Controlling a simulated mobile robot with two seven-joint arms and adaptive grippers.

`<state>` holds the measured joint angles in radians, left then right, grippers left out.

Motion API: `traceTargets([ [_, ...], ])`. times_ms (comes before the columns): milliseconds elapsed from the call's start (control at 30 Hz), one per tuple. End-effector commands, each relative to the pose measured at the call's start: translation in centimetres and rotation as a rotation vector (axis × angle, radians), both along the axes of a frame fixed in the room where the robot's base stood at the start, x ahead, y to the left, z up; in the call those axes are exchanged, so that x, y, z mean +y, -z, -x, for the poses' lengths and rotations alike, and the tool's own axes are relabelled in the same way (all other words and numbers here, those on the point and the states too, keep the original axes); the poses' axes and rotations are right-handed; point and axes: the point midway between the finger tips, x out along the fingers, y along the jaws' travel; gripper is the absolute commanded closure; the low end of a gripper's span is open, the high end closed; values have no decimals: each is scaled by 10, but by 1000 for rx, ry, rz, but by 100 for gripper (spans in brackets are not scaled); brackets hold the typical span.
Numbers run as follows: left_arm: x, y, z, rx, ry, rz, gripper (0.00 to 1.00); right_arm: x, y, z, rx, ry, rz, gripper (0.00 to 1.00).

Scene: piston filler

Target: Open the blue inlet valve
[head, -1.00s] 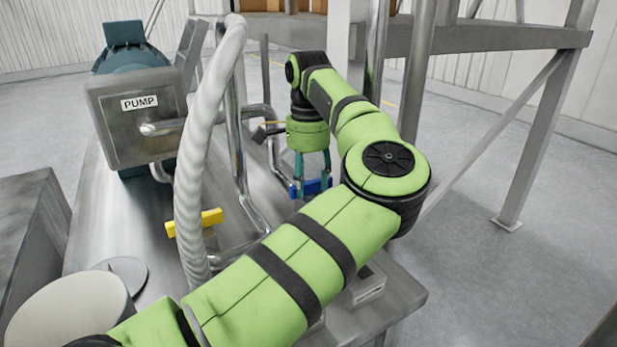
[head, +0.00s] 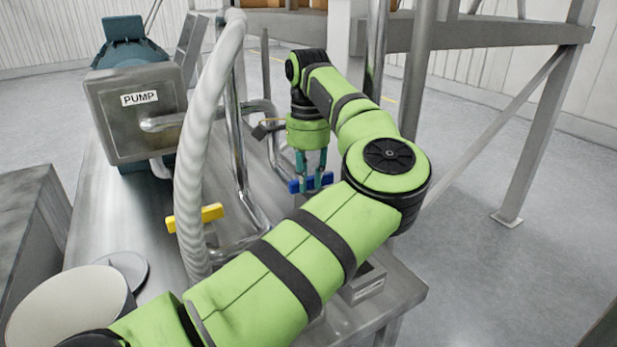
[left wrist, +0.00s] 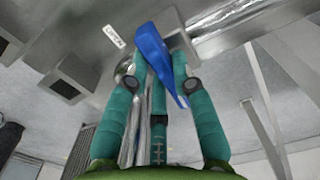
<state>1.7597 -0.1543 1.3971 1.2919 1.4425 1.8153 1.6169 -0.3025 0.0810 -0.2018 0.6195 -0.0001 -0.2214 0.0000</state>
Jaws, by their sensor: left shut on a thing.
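The blue inlet valve handle (head: 297,185) is a flat blue bar on the pipework at the right side of the metal table. My left gripper (head: 313,186) points down over it, with its teal fingers shut on the handle. In the left wrist view the blue handle (left wrist: 158,60) runs between the two fingertips (left wrist: 160,52), which touch it on either side. The fingers hide part of the handle, and its far end is narrow beyond the right fingertip. My right gripper is not in view.
A curved white hose (head: 200,150) rises left of my arm. A yellow handle (head: 197,218) sits behind it. The pump (head: 135,112) stands at the back left. Steel pipes (head: 240,150) run close beside the gripper. A steel frame post (head: 535,140) stands at the right.

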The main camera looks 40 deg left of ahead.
Motion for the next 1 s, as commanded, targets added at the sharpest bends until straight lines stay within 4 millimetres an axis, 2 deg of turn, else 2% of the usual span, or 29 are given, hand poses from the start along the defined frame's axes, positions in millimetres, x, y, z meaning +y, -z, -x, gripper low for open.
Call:
traceTargets([
  [1000,9,0,-4,-3,910,-2,100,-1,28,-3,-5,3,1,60],
])
